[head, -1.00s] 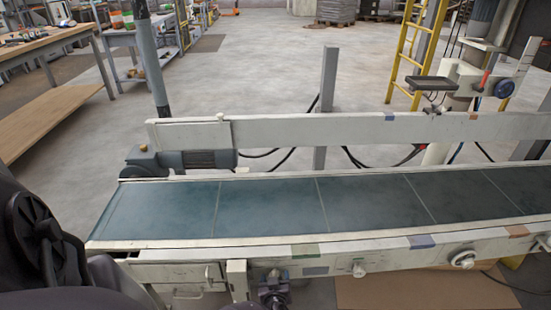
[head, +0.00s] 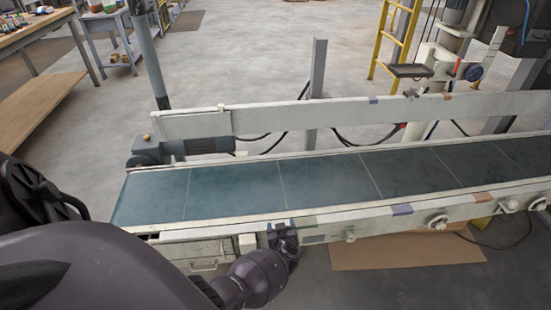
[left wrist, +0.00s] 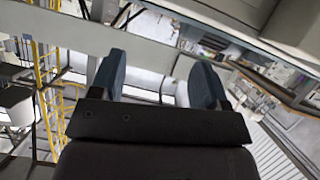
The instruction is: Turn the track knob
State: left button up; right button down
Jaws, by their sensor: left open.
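I cannot read which is the track knob. My left gripper (head: 284,236) is at the front rail, left of the small knob and apart from it; its fingertips are hard to make out there. In the left wrist view the gripper's two dark fingers (left wrist: 160,78) stand apart with nothing between them. My right gripper is not in view.
The dark belt (head: 330,177) runs across behind the front rail. A back rail (head: 320,115), a motor (head: 205,147) and a grey post (head: 317,75) stand behind it. Cardboard (head: 400,252) lies on the floor.

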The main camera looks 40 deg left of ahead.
pick_arm(q)
notch_tip(320, 180, up, 6)
jog(key=p, duration=0.2)
jog(key=shift+f+p, duration=0.25)
jog(key=shift+p, duration=0.15)
